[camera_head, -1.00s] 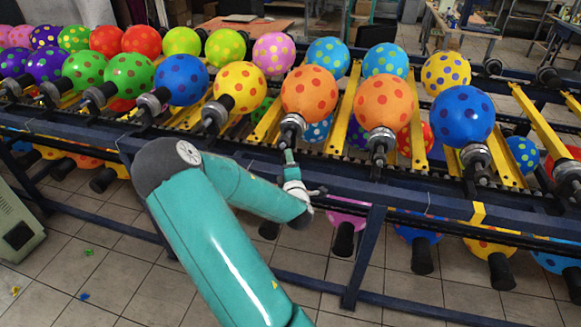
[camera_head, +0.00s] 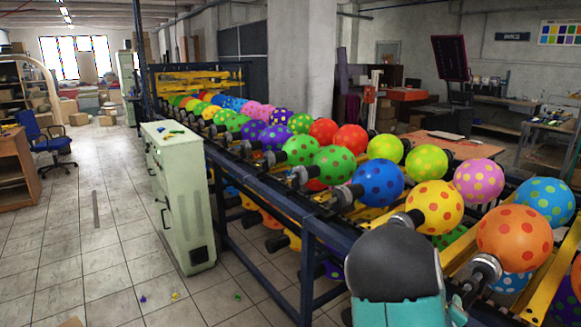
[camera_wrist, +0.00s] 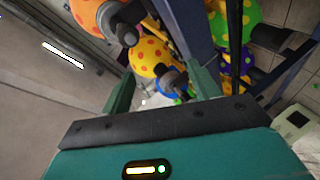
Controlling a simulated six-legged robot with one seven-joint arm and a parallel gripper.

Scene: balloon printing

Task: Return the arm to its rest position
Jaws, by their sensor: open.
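My arm (camera_head: 395,275) shows at the lower right of the head view, with its dark rounded joint in front of the balloon rack. My gripper is hidden in the head view. In the wrist view my gripper (camera_wrist: 160,92) is open, its two green fingers spread apart with nothing seen between them up close. Beyond the fingers, a yellow balloon with orange dots (camera_wrist: 150,55) sits on its dark holder, apart from the fingers.
A long conveyor rack (camera_head: 262,188) carries rows of dotted balloons, including an orange one (camera_head: 514,238) beside my arm. A pale green cabinet (camera_head: 180,195) stands left of the rack. The tiled floor (camera_head: 75,235) at left is largely clear. A blue chair (camera_head: 45,142) stands farther back.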

